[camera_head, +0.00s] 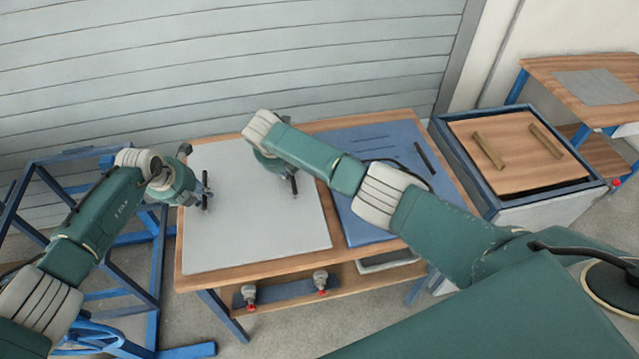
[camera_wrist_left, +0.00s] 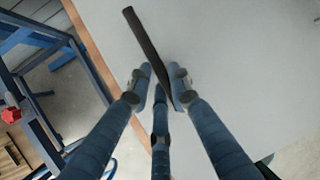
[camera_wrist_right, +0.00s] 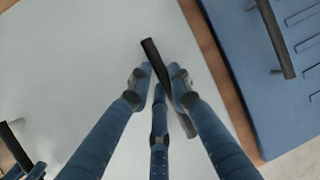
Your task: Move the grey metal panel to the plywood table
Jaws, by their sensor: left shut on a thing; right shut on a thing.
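The grey metal panel (camera_head: 262,235) lies flat over the left part of a wood-topped table (camera_head: 355,258). My left gripper (camera_head: 204,194) is shut on the handle near the panel's left side; this black handle shows between the fingers in the left wrist view (camera_wrist_left: 142,38). My right gripper (camera_head: 293,184) is shut on the other handle, near the panel's right side, seen in the right wrist view (camera_wrist_right: 154,55). I cannot tell from these frames whether the panel touches the tabletop everywhere.
A blue panel (camera_head: 370,220) with a black handle (camera_head: 424,158) lies close to the right. A blue frame (camera_head: 150,260) stands at left. A blue-rimmed crate (camera_head: 470,160) and another wooden table (camera_head: 575,72) with a grey sheet are at right. A shutter wall is behind.

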